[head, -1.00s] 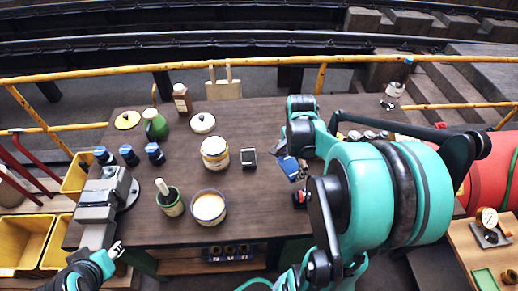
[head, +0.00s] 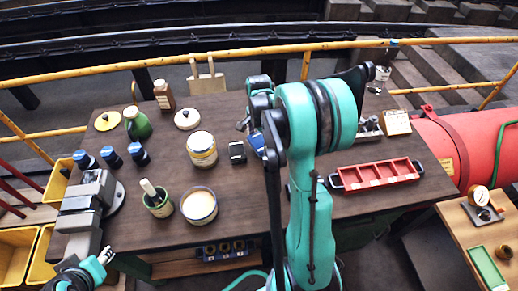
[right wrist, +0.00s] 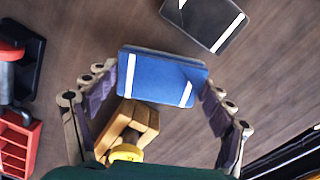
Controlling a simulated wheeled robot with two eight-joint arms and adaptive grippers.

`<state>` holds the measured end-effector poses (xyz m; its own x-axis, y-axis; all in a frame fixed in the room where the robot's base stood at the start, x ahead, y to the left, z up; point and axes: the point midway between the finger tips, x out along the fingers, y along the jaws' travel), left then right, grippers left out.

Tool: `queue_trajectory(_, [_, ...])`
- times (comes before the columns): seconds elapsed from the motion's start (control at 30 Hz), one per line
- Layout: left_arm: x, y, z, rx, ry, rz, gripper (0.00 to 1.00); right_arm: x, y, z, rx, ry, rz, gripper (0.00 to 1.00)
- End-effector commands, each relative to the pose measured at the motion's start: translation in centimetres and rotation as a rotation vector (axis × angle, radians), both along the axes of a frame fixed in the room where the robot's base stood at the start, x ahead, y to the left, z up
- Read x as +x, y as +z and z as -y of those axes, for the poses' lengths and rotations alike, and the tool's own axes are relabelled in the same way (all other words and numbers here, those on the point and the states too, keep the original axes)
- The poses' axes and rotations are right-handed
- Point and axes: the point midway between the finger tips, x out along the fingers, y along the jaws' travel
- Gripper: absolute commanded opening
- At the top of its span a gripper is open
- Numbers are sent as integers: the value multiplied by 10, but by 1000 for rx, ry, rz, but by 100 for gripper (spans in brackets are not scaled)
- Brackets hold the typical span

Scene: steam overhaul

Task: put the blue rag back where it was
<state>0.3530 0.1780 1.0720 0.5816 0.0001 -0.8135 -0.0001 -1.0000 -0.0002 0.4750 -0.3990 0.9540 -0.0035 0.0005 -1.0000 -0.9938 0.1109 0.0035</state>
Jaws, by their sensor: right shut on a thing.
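My right gripper (right wrist: 162,82) is shut on the blue rag (right wrist: 160,77), a folded blue cloth with white stripes, in the right wrist view. The rag sits between the two fingers, over the brown bench top. In the head view the rag (head: 257,143) shows small and partly hidden by my right arm, just right of a dark cloth-like piece with a light stripe (head: 237,153). That dark piece also shows in the right wrist view (right wrist: 205,20), beside the rag. My left gripper (head: 104,256) is at the bench's lower left, apart from the rag; its jaw opening is too small to judge.
A red compartment tray (head: 375,174) is on the right of the bench (head: 290,110). Cream tins (head: 201,150), a green jar (head: 158,203) and a grey vise (head: 88,205) stand left. A wooden piece (right wrist: 138,118) lies near the rag in the right wrist view.

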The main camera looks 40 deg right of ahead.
Motion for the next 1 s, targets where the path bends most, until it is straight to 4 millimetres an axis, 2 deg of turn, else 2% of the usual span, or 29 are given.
queue_trajectory(0.23, [0,-14,0,0,0,0,40,0,-36,0,0,0,0,58])
queue_trajectory(0.63, [0,-17,0,0,0,0,40,-1,-42,0,0,0,0,58])
queue_trajectory(0.67, [0,-17,0,0,0,0,40,-1,-42,0,0,0,0,84])
queue_trajectory(0.7, [0,-16,0,0,0,0,40,-1,-41,0,0,0,0,94])
queue_trajectory(0.73, [0,-16,0,0,0,0,40,-1,-41,0,0,0,0,100])
queue_trajectory(1.0, [0,-16,0,0,0,0,40,-1,-40,0,0,0,0,100])
